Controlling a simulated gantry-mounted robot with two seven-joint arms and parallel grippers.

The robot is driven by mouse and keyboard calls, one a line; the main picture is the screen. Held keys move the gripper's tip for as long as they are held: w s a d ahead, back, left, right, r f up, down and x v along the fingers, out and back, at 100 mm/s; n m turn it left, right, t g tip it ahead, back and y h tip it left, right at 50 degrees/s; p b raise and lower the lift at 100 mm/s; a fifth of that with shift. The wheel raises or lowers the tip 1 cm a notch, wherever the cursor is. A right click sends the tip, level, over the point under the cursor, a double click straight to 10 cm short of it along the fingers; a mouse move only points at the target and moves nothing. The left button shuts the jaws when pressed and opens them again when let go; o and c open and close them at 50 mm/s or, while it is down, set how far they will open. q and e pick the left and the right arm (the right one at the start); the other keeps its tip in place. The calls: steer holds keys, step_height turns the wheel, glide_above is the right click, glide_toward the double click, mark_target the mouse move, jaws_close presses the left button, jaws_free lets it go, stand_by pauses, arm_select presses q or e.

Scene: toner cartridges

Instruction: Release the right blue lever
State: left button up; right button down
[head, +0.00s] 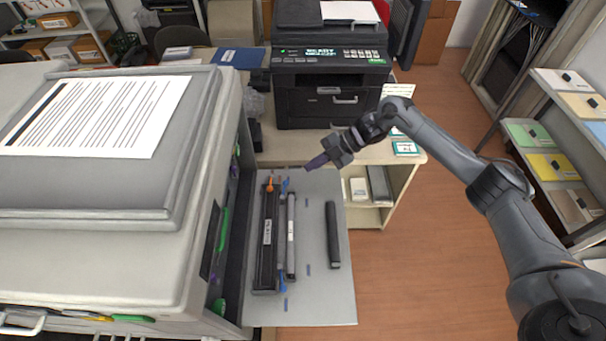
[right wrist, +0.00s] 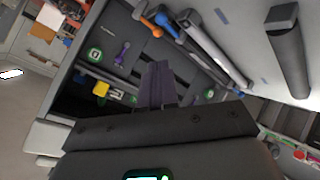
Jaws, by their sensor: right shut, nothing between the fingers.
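The open door (head: 318,292) of the large copier (head: 110,255) lies flat and bears long parts. A black toner unit (head: 267,240) has an orange lever (head: 270,186) at its far end. A blue lever (head: 285,184) stands beside it, at the far end of a slim grey part (head: 291,240). Another blue piece (head: 283,284) shows at the near end. The right wrist view shows the orange lever (right wrist: 152,26) and blue lever (right wrist: 168,25). My right gripper (head: 310,166) is shut and empty, above the door's far edge, right of and apart from the blue lever. My left gripper is not in view.
A loose black cartridge (head: 332,235) lies on the door's right part. A black printer (head: 330,75) stands on a cabinet behind. The right wrist view shows a purple lever (right wrist: 122,52) and a yellow part (right wrist: 101,89) inside the copier. Floor is free on the right.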

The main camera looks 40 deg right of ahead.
steer(key=d+r, duration=0.1)
steer(key=d, duration=0.1)
steer(key=d+r, duration=0.1)
steer(key=shift+s+d+r, duration=0.2)
steer(key=shift+d+r, duration=0.1)
steer(key=shift+d, duration=0.05)
stand_by(0.3)
